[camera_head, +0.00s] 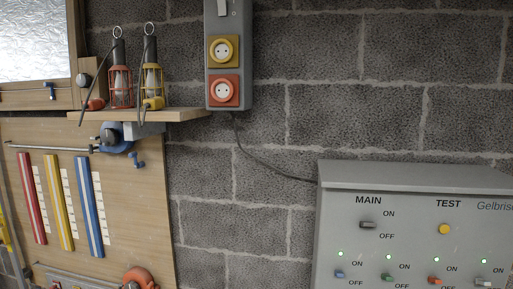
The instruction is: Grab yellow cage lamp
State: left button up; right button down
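The yellow cage lamp (152,79) stands upright on a small wooden shelf (185,115) at the upper left. It has a dark handle, a ring on top and a yellow wire cage. A yellow plug on a dark cord lies at its foot. A red cage lamp (120,86) stands close to its left, with a red plug (95,104) beside it. Neither of my grippers shows in the head view.
A grey socket box with a yellow socket (223,50) and a red socket (224,91) hangs right of the shelf. A grey control panel (415,174) fills the lower right. A wooden board (120,190) with red, yellow and blue strips hangs below the shelf. A window is at the upper left.

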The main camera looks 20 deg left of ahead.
aim_at(152, 88)
jog(key=k+j+u, duration=0.1)
jog(key=u, duration=1.25)
